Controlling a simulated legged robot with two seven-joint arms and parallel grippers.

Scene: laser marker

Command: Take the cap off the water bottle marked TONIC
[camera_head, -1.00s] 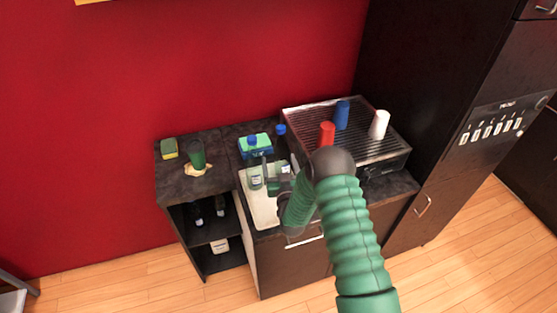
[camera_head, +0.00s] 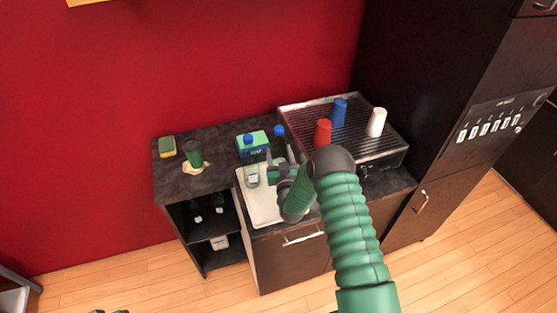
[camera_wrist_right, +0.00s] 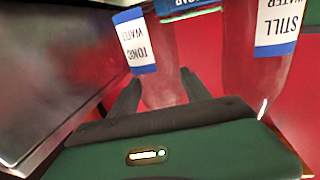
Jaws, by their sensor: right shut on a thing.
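Two clear bottles with blue caps stand by the white tray. The tonic water bottle (camera_wrist_right: 150,60) appears in the wrist view with its label upside down. My right gripper (camera_wrist_right: 160,90) is shut on its body, one finger on each side, away from the label. In the head view its blue cap (camera_head: 279,131) shows above my right gripper (camera_head: 274,172), which hides most of the bottle. The STILL water bottle (camera_wrist_right: 268,45) stands beside it, also at left of my gripper in the head view (camera_head: 252,176). Dark tips, perhaps my left gripper (camera_head: 110,311), barely show at the bottom edge.
A blue and green box (camera_head: 252,144) stands behind the bottles. A ribbed metal cup rack (camera_head: 365,137) at the right holds red, blue and white cups. A dark green cup (camera_head: 194,154) and a sponge (camera_head: 167,147) sit on the left counter. The white tray (camera_head: 262,207) is partly bare.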

